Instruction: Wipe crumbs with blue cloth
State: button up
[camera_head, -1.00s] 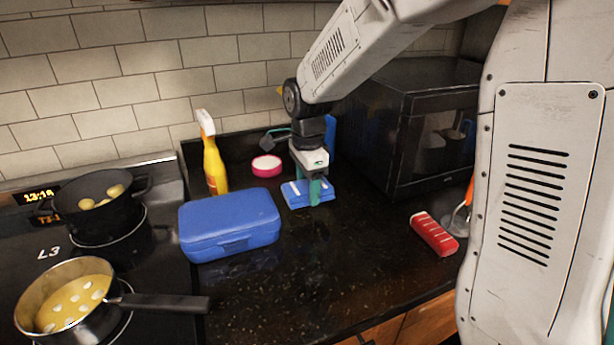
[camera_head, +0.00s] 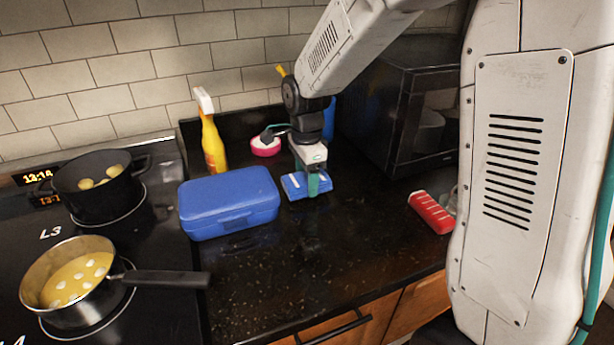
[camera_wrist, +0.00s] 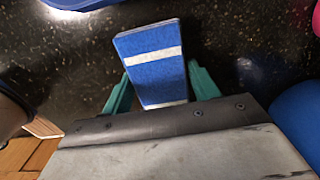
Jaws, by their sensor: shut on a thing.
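The blue cloth (camera_head: 296,186), folded into a block with white stripes, is held at the counter behind the middle. My gripper (camera_head: 313,186) is shut on it, with green fingers on both sides. In the wrist view the cloth (camera_wrist: 152,62) sits between the two fingertips of my gripper (camera_wrist: 158,88). Whether the cloth touches the counter I cannot tell for sure. Small pale crumbs (camera_head: 262,275) are scattered over the dark counter (camera_head: 330,255), mostly in front of the blue box and towards the front edge.
A blue lunch box (camera_head: 229,203) stands just left of the cloth. A yellow spray bottle (camera_head: 212,145) and a pink-rimmed round item (camera_head: 265,147) are behind. A black microwave (camera_head: 405,110) and a red-and-white item (camera_head: 431,212) are right. Pots (camera_head: 70,282) stand on the stove. The front counter is clear of large objects.

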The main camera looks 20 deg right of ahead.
aim_at(291, 182)
jog(key=shift+f, duration=1)
jog(key=shift+a+r, duration=0.1)
jog(key=shift+a, duration=1.25)
jog(key=shift+a+r, duration=0.1)
jog(key=shift+a, duration=0.5)
jog(key=c, duration=0.3)
jog(key=shift+d+r, duration=0.1)
jog(key=shift+d, duration=1.9)
jog(key=shift+r, duration=3.05)
